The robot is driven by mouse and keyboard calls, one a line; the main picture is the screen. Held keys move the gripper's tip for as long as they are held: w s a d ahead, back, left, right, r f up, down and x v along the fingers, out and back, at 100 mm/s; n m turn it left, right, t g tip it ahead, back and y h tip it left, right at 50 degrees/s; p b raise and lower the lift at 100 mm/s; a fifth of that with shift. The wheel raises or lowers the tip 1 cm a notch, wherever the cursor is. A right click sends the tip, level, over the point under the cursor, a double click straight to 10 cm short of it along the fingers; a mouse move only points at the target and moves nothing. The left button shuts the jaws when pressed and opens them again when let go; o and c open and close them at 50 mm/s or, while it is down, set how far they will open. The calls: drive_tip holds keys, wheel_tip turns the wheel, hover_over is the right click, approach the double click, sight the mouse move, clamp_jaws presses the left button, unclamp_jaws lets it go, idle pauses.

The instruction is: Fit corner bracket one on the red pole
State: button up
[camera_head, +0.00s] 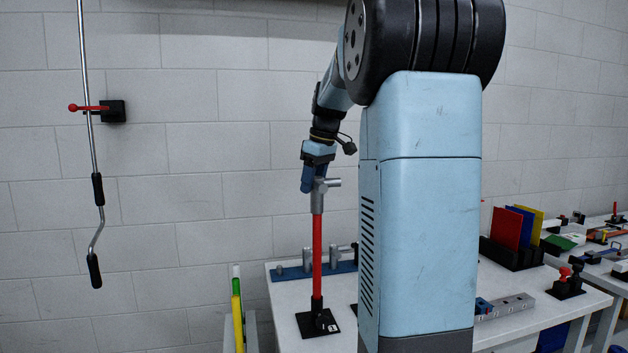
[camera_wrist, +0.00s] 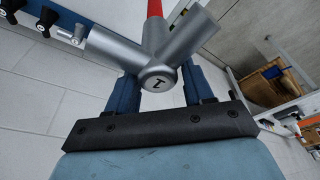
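The red pole (camera_head: 317,250) stands upright in a black base (camera_head: 318,323) near the table's front left corner. A grey metal corner bracket (camera_head: 320,193), made of joined tubes, is at the pole's top, in line with it. I cannot tell how far it sits over the pole. In the wrist view the bracket (camera_wrist: 157,78) carries a "1" on its hub, and the red pole (camera_wrist: 154,8) shows behind it. My gripper (camera_head: 309,184) points down at the bracket.
A blue rack (camera_head: 290,273) with more grey brackets (camera_head: 336,262) lies behind the pole on the white table (camera_head: 290,310). Coloured plates (camera_head: 506,228) stand in a black holder at right.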

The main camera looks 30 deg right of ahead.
drive_tip(key=o, duration=0.3)
drive_tip(key=shift+o, duration=0.2)
drive_tip(key=v, duration=1.3)
drive_tip(key=shift+s+r, duration=0.15)
drive_tip(key=shift+r, duration=0.2)
drive_tip(key=shift+d, duration=0.1)
drive_tip(key=s+a+f+m+t, duration=0.1)
drive_tip(key=s+a+f+m, duration=0.2)
drive_tip(key=s+a+f, duration=0.6)
drive_tip(key=s+a+f+m+t+h, duration=0.1)
drive_tip(key=s+a+f+m+t, duration=0.1)
drive_tip(key=s+a+f, duration=0.8)
drive_tip(key=s+f, duration=0.4)
drive_tip(key=shift+s+m, duration=0.35)
drive_tip(key=shift+m, duration=0.05)
drive_tip(key=shift+a, duration=0.1)
